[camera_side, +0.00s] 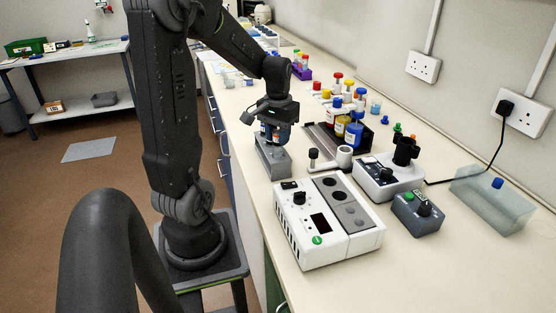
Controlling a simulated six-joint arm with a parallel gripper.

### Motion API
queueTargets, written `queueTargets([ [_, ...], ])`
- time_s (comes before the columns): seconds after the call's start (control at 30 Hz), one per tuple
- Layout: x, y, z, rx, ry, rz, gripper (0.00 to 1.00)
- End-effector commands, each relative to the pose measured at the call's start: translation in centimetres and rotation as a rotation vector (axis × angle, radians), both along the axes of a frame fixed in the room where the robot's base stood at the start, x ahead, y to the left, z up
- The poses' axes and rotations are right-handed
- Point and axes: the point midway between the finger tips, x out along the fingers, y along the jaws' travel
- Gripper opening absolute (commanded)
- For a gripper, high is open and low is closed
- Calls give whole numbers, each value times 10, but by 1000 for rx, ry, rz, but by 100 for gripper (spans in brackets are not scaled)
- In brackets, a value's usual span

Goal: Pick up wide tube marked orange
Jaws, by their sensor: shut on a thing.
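My gripper (274,128) points down over a grey block-shaped holder (273,163) near the bench's front edge. It is shut on a tube (277,136), of which a bluish part and a small red-orange patch show between and below the jaws. The jaws hide most of the tube, so its marking is not clear. I cannot tell whether its lower end is inside the holder or just above it.
A white device (328,222), a vortex-like device (389,178), a small grey box (418,213) and a translucent bin (492,200) crowd the front right. Several capped tubes stand behind.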

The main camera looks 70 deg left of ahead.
Motion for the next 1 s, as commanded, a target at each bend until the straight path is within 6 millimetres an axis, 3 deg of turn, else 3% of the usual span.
queueTargets([
  [0.6,0,0,40,2,-2,0,6],
  [1.0,0,0,43,1,-1,0,6],
])
